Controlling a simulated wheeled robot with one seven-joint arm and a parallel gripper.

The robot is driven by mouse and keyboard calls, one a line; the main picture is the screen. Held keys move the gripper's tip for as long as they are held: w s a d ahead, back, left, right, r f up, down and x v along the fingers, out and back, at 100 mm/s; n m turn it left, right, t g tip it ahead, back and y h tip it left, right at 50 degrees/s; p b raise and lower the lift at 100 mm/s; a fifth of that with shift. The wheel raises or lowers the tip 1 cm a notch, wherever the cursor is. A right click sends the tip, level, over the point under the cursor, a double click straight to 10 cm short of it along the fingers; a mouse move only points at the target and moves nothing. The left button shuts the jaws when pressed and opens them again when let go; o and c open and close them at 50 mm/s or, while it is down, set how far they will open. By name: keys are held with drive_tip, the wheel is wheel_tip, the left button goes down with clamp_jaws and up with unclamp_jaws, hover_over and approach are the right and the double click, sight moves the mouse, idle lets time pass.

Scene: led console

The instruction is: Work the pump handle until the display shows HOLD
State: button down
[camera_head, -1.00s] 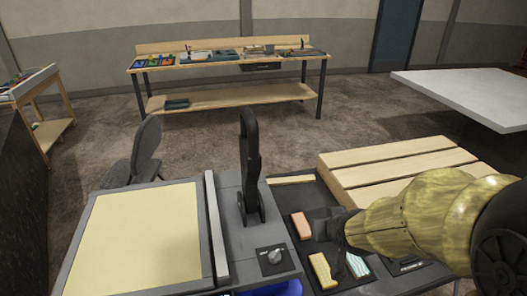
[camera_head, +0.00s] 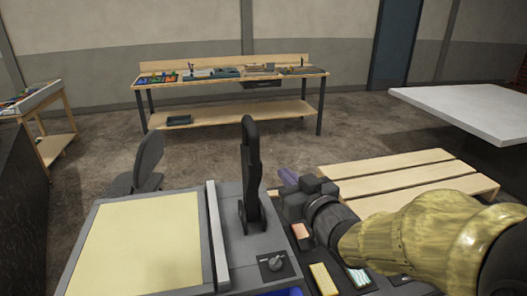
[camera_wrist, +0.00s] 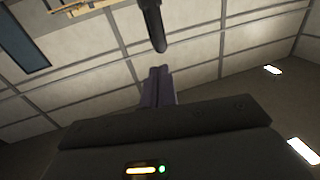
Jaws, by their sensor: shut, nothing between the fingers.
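The black pump handle (camera_head: 251,170) stands upright on the grey console (camera_head: 232,262), right of a pale yellow panel. Its dark rounded end (camera_wrist: 152,27) also shows at the top of the wrist view. My gripper (camera_head: 288,177), with purple fingers, is to the right of the handle at about mid-height, apart from it in the picture. In the wrist view, the fingers (camera_wrist: 158,84) are together and empty, pointing toward the handle end. I see no readable display text in either view.
A grey knob (camera_head: 272,262) sits in front of the handle. A salmon block (camera_head: 301,231), a yellow block (camera_head: 323,279) and a striped block (camera_head: 359,276) lie on the dark tray beneath my arm. A slatted wooden pallet (camera_head: 400,180) is behind my arm.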

sight(257, 145)
drive_tip(key=p+x, duration=0.4)
drive_tip(key=x, duration=0.9)
drive_tip(key=shift+p, duration=0.35)
drive_tip(key=shift+w+a+f, duration=0.1)
drive_tip(key=shift+w, duration=0.3)
